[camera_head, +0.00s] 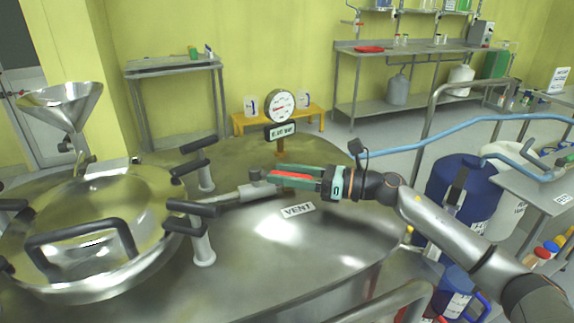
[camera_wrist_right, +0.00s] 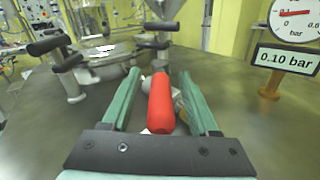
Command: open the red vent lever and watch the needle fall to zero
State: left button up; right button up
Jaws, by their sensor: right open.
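The red vent lever (camera_head: 290,175) sits on a grey valve fitting (camera_head: 258,189) on the steel reactor lid, behind the VENT label (camera_head: 298,210). My right gripper (camera_head: 272,178) is open, with its green fingers on either side of the lever. In the right wrist view the red lever (camera_wrist_right: 161,103) lies lengthwise between the fingers (camera_wrist_right: 159,76), with a gap on each side. The round gauge (camera_head: 280,105) stands behind the lever, above a display (camera_head: 281,131). In the right wrist view the display (camera_wrist_right: 286,60) reads 0.10 bar; the gauge (camera_wrist_right: 296,16) is partly cut off.
A round manway cover (camera_head: 95,225) with black-handled clamps (camera_head: 203,245) is left of the lever. A steel funnel (camera_head: 62,105) stands at the far left. A yellow bench (camera_head: 308,116) is behind the reactor. A steel rail (camera_head: 425,140) and blue drum (camera_head: 465,185) are at right.

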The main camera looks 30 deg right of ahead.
jog(key=r, duration=0.3)
jog(key=shift+s+a+p, duration=0.15)
jog(key=shift+s+p, duration=0.1)
jog(key=shift+p, duration=0.1)
pick_arm(q)
jog(key=s+f+g+p, duration=0.3)
jog(key=s+f, duration=0.1)
jog(key=shift+s+d+f+n, duration=0.3)
jog(key=shift+d+f, duration=0.05)
jog(key=shift+d, duration=0.05)
pick_arm(e)
jog(key=s+a+r, duration=0.6)
jog(key=s+r, duration=0.3)
jog(key=s, duration=0.3)
jog(key=shift+a, duration=0.15)
pick_arm(q)
jog(key=shift+f, duration=0.1)
